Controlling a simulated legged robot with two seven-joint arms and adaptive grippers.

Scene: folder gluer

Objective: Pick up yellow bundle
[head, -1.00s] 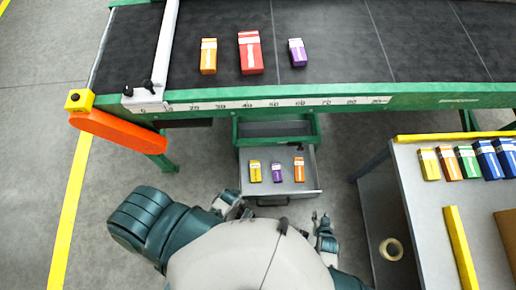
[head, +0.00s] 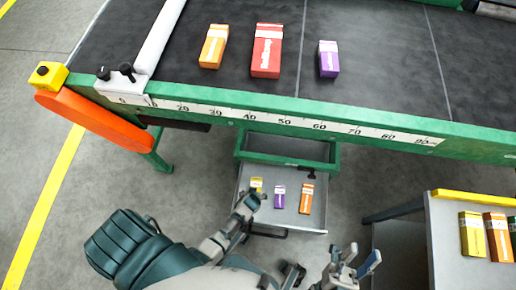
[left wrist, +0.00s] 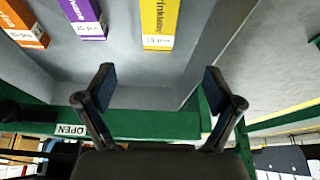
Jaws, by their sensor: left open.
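A small yellow bundle (head: 257,184) with a white label lies in the open drawer, at the left end of a row with a purple and an orange bundle. It shows large at the top middle of the left wrist view (left wrist: 160,24). My left gripper (left wrist: 160,84) is open and empty, its two fingers apart and pointing towards the yellow bundle, with a gap between. In the head view the left gripper (head: 247,204) is at the drawer's front left, near the bundle. My right gripper (head: 362,259) is open and empty, low in the picture, right of the drawer.
The drawer (head: 310,222) is pulled out below the green-framed conveyor (head: 280,118). Orange, red and purple boxes stand on the belt. The drawer's purple (head: 279,196) and orange (head: 306,198) bundles are close by. A side table (head: 446,250) at right holds more bundles.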

